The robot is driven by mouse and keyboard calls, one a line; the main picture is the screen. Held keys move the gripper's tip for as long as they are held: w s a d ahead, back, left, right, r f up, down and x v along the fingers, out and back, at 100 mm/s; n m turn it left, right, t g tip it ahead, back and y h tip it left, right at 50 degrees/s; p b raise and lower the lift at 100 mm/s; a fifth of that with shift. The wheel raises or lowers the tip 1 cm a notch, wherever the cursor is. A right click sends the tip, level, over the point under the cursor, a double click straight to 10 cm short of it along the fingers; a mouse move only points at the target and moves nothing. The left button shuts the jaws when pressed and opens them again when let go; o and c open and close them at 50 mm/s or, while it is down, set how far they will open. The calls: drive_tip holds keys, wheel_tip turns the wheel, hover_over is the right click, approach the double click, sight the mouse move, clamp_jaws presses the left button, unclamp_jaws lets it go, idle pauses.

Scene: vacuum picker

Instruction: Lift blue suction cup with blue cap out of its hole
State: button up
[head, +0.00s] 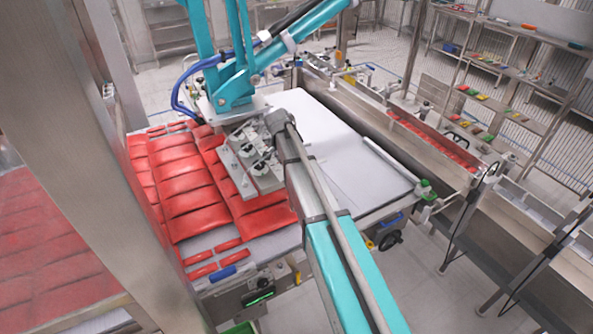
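I cannot make out a blue suction cup with a blue cap. A metal picker head (248,160) hangs over the red pieces, with small dark and pale round parts on it that may be suction cups; they are too small to tell. A small blue bar (222,273) lies at the front left edge of the white table; I cannot tell what it is. Any hole for the cup is hidden or too small to see. My gripper is not in view.
Rows of flat red pieces (185,185) cover the left of the white table (335,165); its right side is bare. Teal picker arms (232,90) stand above it, and a teal and grey beam (345,275) crosses the front. A steel post (85,130) blocks the left. Shelves (520,70) stand behind.

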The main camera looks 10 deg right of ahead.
idle(0.5)
clamp_jaws()
